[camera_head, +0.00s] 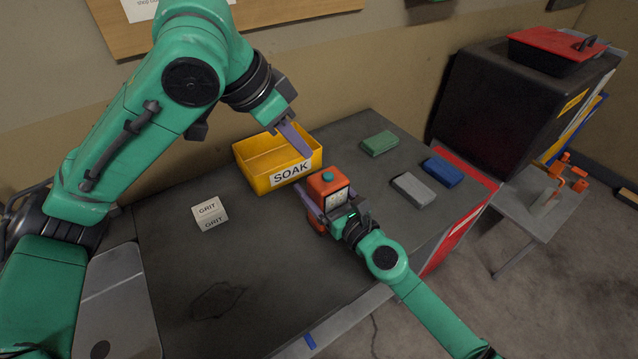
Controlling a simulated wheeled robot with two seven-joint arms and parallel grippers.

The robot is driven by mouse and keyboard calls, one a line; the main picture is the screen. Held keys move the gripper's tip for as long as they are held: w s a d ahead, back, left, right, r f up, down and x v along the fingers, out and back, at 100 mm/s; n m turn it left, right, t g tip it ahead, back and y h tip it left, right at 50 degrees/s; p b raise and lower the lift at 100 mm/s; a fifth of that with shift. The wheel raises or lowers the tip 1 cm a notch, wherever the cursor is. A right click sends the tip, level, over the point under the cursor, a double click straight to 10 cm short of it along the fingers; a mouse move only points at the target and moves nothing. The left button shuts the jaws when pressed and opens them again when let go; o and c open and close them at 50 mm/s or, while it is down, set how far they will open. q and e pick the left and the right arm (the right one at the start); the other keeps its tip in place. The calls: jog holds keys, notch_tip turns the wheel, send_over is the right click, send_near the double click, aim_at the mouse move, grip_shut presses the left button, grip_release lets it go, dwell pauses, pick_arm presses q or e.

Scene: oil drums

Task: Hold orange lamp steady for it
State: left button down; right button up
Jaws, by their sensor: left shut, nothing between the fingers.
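The orange lamp (325,181) stands on the dark bench top near the middle of the head view, with a pale lens face toward the right. My right gripper (319,202) is at the lamp, coming from the lower right. One purple finger lies along the lamp's left side; the other finger is not clear, so I cannot tell whether it grips.
A white GRIT block (209,212) sits left on the bench (210,285). Green (380,143), grey (413,189) and blue (443,172) blocks lie right of the lamp. A black cabinet (492,100) stands at the right.

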aim_at(322, 180)
pick_arm(q)
jog(key=shift+d, duration=0.1)
pick_arm(e)
jog(key=shift+f, duration=0.1)
dwell(0.3)
pick_arm(q)
jog(key=w+d+r+m+t+h, duration=0.2)
jog(key=w+d+m+t, duration=0.15)
jog(key=m, duration=0.45)
jog(key=shift+g, duration=0.35)
jog(key=f, duration=0.8)
jog(key=shift+s+f, duration=0.15)
jog(key=shift+s, duration=0.15)
dwell(0.8)
jog(key=shift+s+f, duration=0.1)
jog(key=shift+f, duration=0.4)
jog(key=shift+r, duration=0.45)
